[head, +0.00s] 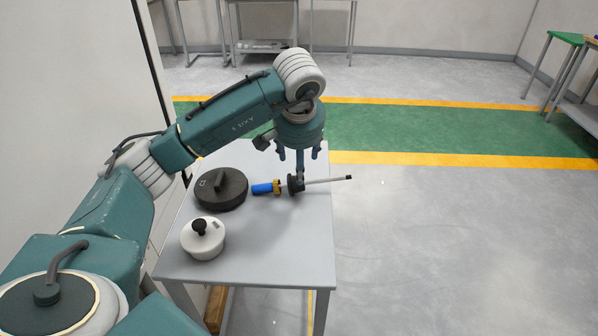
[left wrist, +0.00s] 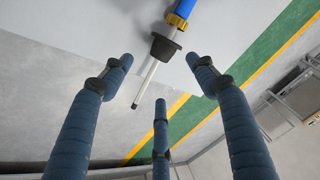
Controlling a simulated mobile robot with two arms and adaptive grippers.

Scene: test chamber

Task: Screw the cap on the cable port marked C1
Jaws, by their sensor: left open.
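My left gripper (head: 298,163) is open and points down over the right part of a small grey table. A tool (head: 265,188) with a blue handle, yellow collar, black cone-shaped piece and thin pale rod lies just under its fingers. In the left wrist view the tool's black piece (left wrist: 165,47) and rod lie between the spread fingers (left wrist: 160,77), with nothing gripped. A black round lid-like disc (head: 235,192) with a raised bar lies to the left; its small mark is too small to read. I cannot make out a port marked C1.
A white round container (head: 203,243) with a black knob stands on the table (head: 270,255) at front left. The table's front right is bare. The rod's tip reaches past the right edge. A wall (head: 60,90) is close on the left; open floor is right.

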